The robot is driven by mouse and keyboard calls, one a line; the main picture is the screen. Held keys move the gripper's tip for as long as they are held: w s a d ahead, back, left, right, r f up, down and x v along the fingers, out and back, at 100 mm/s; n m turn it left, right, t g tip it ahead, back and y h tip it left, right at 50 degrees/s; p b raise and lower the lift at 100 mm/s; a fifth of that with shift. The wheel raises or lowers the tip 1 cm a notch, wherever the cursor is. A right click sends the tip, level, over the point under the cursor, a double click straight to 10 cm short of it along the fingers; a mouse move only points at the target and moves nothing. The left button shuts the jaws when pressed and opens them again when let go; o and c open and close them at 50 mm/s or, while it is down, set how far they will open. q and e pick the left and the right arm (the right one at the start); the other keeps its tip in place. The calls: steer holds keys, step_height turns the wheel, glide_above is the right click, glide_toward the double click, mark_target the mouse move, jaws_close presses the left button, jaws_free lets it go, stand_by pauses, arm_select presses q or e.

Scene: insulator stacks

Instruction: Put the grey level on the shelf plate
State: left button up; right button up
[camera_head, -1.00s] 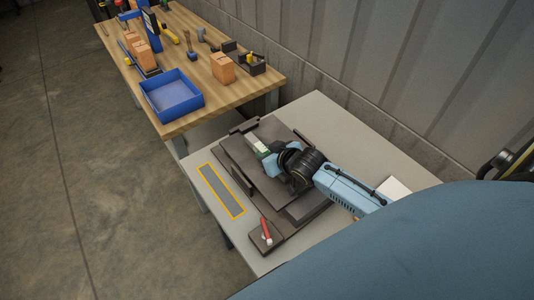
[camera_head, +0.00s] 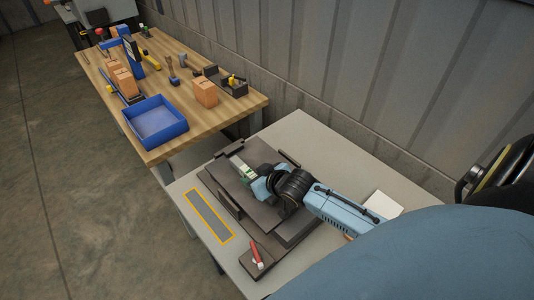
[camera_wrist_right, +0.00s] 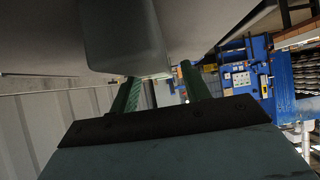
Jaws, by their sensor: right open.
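My right gripper (camera_head: 246,172) is open over the dark stepped fixture (camera_head: 261,213) on the grey table in the head view. Its green fingers (camera_wrist_right: 160,92) are spread in the right wrist view. A pale narrow strip, possibly the grey level, shows at the fingertips in the head view; I cannot tell it surely from the fingers. A smooth grey block (camera_wrist_right: 125,40) lies close beyond the fingers in the right wrist view; I cannot tell if it is the level. The shelf plate cannot be told apart from the fixture's dark plates. My left gripper is out of view.
A yellow-outlined grey strip (camera_head: 209,215) lies left of the fixture. A red-handled item (camera_head: 256,255) sits at the fixture's near end. The wooden bench (camera_head: 190,143) holds a blue bin (camera_head: 155,120) and orange-brown blocks (camera_head: 205,92). A ribbed wall stands behind.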

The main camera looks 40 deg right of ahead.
steer(key=v, duration=1)
steer(key=shift+s+r+p, duration=0.3)
steer(key=shift+p, duration=0.1)
